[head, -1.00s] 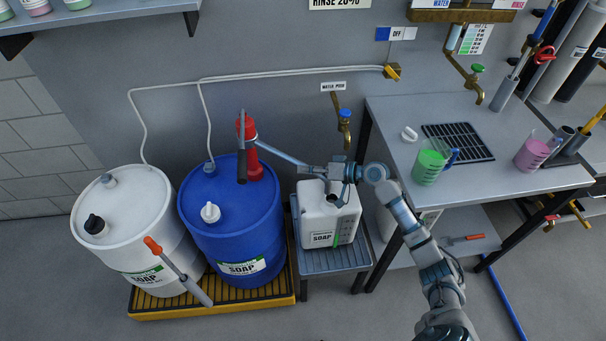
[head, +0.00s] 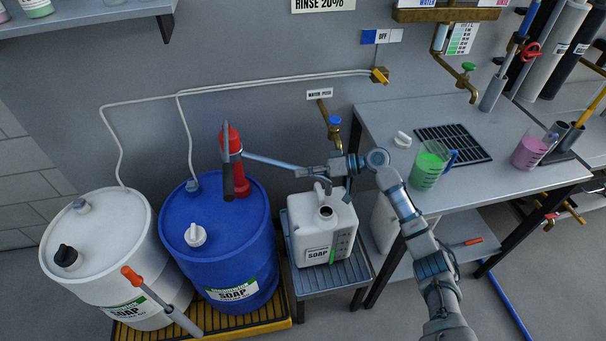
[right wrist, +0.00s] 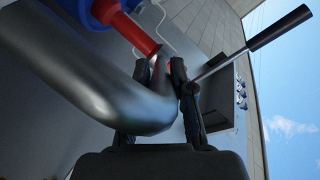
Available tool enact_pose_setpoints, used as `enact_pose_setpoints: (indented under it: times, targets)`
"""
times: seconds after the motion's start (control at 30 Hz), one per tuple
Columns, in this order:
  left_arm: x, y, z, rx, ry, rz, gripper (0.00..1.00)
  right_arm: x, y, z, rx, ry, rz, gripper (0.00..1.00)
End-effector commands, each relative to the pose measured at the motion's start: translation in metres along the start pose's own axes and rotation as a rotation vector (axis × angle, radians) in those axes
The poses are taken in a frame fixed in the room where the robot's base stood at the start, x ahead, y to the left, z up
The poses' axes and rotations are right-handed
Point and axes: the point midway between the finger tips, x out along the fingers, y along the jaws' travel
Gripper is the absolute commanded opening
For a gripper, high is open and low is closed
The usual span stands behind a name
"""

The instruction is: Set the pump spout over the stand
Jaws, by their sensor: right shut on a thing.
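The red hand pump (head: 232,165) stands upright on top of the blue soap drum (head: 220,240). Its grey metal spout (head: 272,161) reaches right from the pump towards the stand (head: 310,278), a low grey slatted table. My right gripper (head: 314,172) is shut on the spout near its outer end, behind and above the white soap jug on the stand. In the right wrist view the dark bent spout (right wrist: 100,85) runs between the fingers, with the red pump behind it. The spout's tip is hard to make out in the head view.
The white soap jug (head: 318,230) stands on the stand with its mouth uncapped. A brass tap (head: 333,122) juts from the wall behind my gripper. The workbench (head: 395,120) with green and pink measuring jugs is to the right. A white drum (head: 95,240) is at left.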

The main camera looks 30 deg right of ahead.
Motion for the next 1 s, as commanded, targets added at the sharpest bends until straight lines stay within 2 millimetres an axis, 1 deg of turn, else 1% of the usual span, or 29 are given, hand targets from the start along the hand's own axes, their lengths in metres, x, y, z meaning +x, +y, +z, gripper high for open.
enact_pose_setpoints:
  times: [0.03, 0.43, 0.47, 0.5, 0.53, 0.57, 0.87, 1.0]
  targets:
    - [0.000, 0.001, -0.002, 0.000, 0.007, 0.000, 0.40, -0.005, -0.001, -0.009, -0.005, 0.024, 0.002, 0.00]
    - [0.002, 0.001, -0.003, 0.000, 0.015, 0.001, 0.40, -0.006, 0.000, -0.011, -0.006, 0.024, 0.004, 0.00]
    - [0.002, 0.001, -0.003, 0.000, 0.015, 0.001, 0.40, -0.006, 0.000, -0.011, -0.006, 0.024, 0.004, 0.27]
    - [0.002, 0.001, -0.003, 0.000, 0.015, 0.001, 0.40, -0.006, 0.000, -0.010, -0.006, 0.022, 0.004, 0.37]
    - [0.002, 0.001, -0.003, 0.000, 0.015, 0.001, 0.40, -0.006, 0.000, -0.010, -0.006, 0.021, 0.004, 0.45]
    - [0.002, 0.001, -0.003, 0.000, 0.015, 0.001, 0.40, -0.005, 0.000, -0.009, -0.005, 0.019, 0.004, 0.47]
    - [0.000, 0.000, -0.002, -0.001, 0.014, 0.000, 0.40, -0.003, -0.001, -0.006, -0.005, 0.012, 0.002, 0.47]
    - [-0.001, -0.001, -0.002, -0.002, 0.015, 0.001, 0.40, -0.007, -0.012, -0.016, -0.007, 0.012, 0.002, 0.47]
